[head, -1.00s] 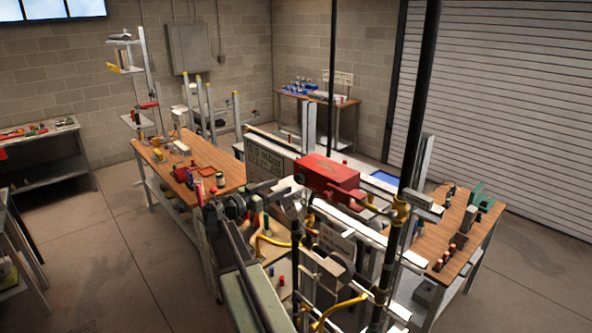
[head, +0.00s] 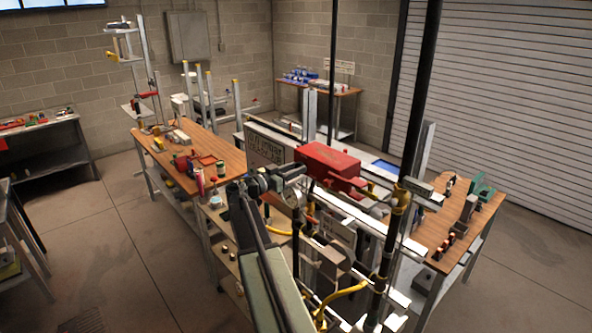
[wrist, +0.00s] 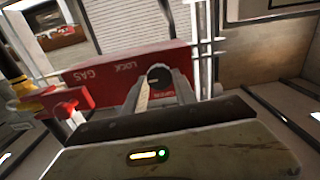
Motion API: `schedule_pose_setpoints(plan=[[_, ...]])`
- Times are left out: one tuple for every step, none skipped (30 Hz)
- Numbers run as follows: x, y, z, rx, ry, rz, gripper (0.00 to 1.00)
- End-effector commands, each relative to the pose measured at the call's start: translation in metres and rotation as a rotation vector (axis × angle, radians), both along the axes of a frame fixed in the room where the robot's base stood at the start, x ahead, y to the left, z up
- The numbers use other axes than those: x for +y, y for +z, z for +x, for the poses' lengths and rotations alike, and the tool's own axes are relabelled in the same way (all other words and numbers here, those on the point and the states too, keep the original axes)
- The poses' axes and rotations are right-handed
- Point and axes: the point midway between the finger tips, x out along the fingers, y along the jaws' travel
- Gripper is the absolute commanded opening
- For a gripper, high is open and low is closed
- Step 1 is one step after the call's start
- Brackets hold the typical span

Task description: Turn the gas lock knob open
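The red gas lock box (head: 326,163) stands at the middle of the head view. In the wrist view its red face (wrist: 95,85) carries the upside-down words GAS LOCK. A round dark knob (wrist: 159,76) sits on it, with a small red label below. My gripper (wrist: 160,88) is at the box, its two fingers apart on either side of the knob. I cannot tell whether they touch it. In the head view my gripper (head: 300,174) is at the left end of the box, and the knob cannot be made out.
A red lever (wrist: 66,104) stands left of the fingers in the wrist view. Black and yellow pipes (head: 392,225) rise right of the box. Wooden workbenches (head: 215,150) stand left and right (head: 437,226). Open floor lies at the left.

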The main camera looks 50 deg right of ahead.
Motion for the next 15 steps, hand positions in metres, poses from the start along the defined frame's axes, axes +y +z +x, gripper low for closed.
schedule_pose_setpoints(plan=[[-0.0001,0.0000,0.0000,0.000,0.000,0.000,0.00],[-0.0001,0.0000,0.0000,0.000,0.000,0.000,0.00],[-0.0048,-0.0001,-0.0009,0.000,-0.002,0.000,0.00],[-0.0034,0.0000,-0.0007,0.001,-0.001,0.000,0.00],[-0.0026,0.0000,-0.0007,0.002,-0.001,0.000,0.00],[-0.0018,0.0000,-0.0006,0.005,-0.001,0.000,0.00],[-0.0015,0.0000,-0.0006,0.009,-0.001,0.001,0.00],[-0.0012,0.0000,-0.0006,0.014,-0.001,0.001,0.00],[-0.0009,-0.0001,-0.0006,0.022,-0.001,0.001,0.00],[-0.0008,-0.0001,-0.0005,0.030,-0.001,0.002,0.00],[-0.0006,-0.0002,-0.0004,0.041,-0.001,0.004,0.00],[-0.0005,-0.0002,-0.0003,0.056,-0.001,0.005,0.00],[-0.0004,-0.0003,-0.0003,0.070,-0.001,0.006,0.00],[-0.0003,-0.0004,-0.0003,0.086,-0.001,0.007,0.00],[-0.0003,-0.0004,-0.0002,0.110,-0.001,0.009,0.00]])
